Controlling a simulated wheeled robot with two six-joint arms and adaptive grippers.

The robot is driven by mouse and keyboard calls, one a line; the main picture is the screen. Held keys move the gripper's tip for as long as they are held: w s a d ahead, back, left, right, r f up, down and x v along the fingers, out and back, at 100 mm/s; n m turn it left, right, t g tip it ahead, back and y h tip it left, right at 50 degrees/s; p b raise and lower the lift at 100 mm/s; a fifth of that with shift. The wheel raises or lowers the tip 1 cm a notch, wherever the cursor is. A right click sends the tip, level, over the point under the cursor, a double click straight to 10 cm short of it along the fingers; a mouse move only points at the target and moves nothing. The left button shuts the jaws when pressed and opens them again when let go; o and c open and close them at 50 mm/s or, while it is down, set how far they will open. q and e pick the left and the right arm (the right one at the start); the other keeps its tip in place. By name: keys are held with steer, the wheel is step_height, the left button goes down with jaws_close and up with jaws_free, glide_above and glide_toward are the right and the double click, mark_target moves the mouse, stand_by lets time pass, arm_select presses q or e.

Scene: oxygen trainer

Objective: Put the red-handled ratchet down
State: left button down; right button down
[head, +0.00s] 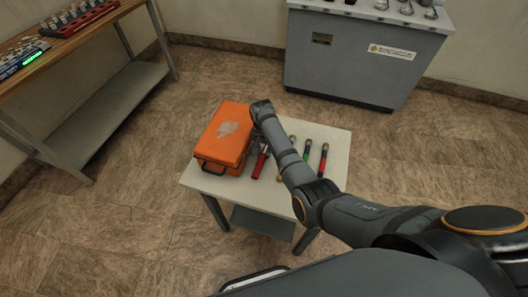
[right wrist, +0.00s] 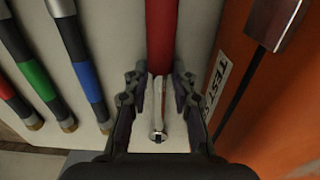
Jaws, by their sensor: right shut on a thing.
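The red-handled ratchet (head: 260,163) is over the small white table (head: 334,140), just right of the orange case. In the right wrist view its red handle (right wrist: 160,35) runs to the top edge and its metal part lies between the fingers. My right gripper (right wrist: 157,105) is shut on the ratchet near where the handle meets the metal. In the head view the right gripper (head: 262,146) is partly hidden by its own wrist. I cannot tell whether the ratchet touches the tabletop. My left gripper is not in view.
The orange case (head: 225,135) fills the table's left side, close beside the ratchet. Tools with green (head: 307,150) and red (head: 323,158) bands lie to the right. A grey cabinet (head: 345,60) and a wooden bench (head: 75,40) stand farther back.

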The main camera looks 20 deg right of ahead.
mark_target(263, 154)
steer(key=c, duration=1.3)
jaws_free()
steer(key=shift+w+f, duration=0.1)
steer(key=shift+f, duration=0.1)
steer(key=shift+c, duration=0.2)
steer(key=shift+o, duration=1.2)
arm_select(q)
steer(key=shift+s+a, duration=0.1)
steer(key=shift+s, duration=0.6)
arm_select(e)
steer(key=shift+r, duration=0.25)
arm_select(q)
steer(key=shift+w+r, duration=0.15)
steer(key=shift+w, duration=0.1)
arm_select(e)
step_height(263, 154, up, 12)
steer(key=shift+a, duration=0.15)
steer(key=shift+s+f, duration=0.15)
steer(key=shift+s, duration=0.05)
